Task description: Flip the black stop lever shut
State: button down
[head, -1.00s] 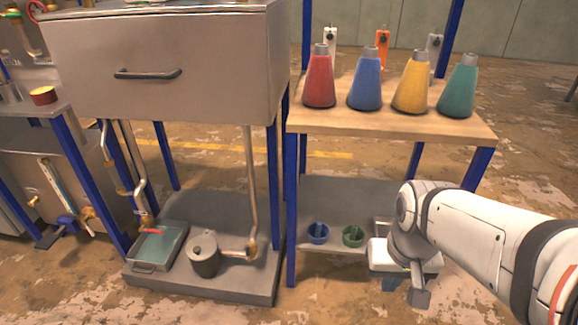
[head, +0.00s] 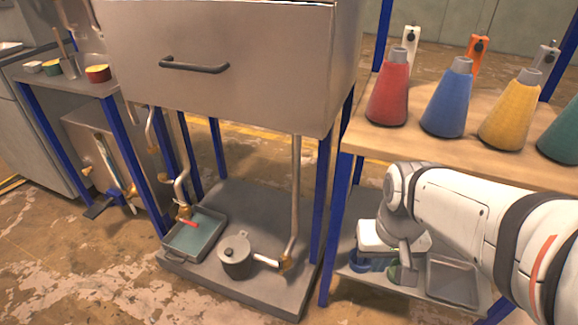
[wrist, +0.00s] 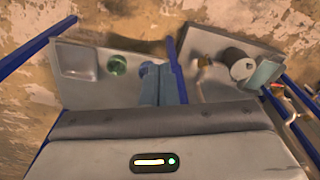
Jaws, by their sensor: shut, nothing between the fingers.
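I cannot make out a black stop lever in either view. A pipe with brass fittings and a red handle (head: 190,223) comes down over the tray at the left of the steel cabinet (head: 225,85). Another pipe (head: 295,190) runs down to a brass elbow beside the lidded grey pot. My gripper (head: 408,272) hangs in front of the lower shelf of the wooden-topped stand, right of the cabinet. In the wrist view its fingers (wrist: 160,72) are together and empty, pointing at the gap between shelf and cabinet base.
The shallow tray (head: 172,253) and grey pot (head: 237,257) stand on the cabinet base. Blue posts (head: 340,225) separate base and shelf. A green cup (wrist: 117,65) and grey bin (head: 452,284) are on the shelf. Coloured flasks (head: 388,90) stand above. Floor in front is clear.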

jog(key=shift+a, duration=0.2)
jog(key=w+a+f+m+g+y+b, duration=0.1)
jog(key=w+a+f+m+g+y, duration=0.1)
jog(key=w+a+f+m+y, duration=0.6)
jog(key=w+a+f+m+g+y+b, duration=0.1)
jog(key=w+f+m+g+y+b, duration=0.3)
jog(key=f, duration=0.9)
jog(key=w+d+f+m+t+y, duration=0.1)
jog(key=f+m+t, duration=0.3)
jog(key=f, duration=0.4)
jog(key=w+d+f+m+t+y, duration=0.1)
jog(key=w+f+m+t, duration=0.2)
jog(key=f, duration=0.5)
jog(key=w+d+f+m+t+y, duration=0.1)
jog(key=w+d+f+m+t, duration=0.1)
jog(key=f+m+t, duration=0.3)
notch_tip(320, 180, down, 4)
jog(key=shift+w+r+t+y, duration=0.1)
jog(key=shift+w+t+y, duration=0.2)
jog(key=shift+t, duration=0.6)
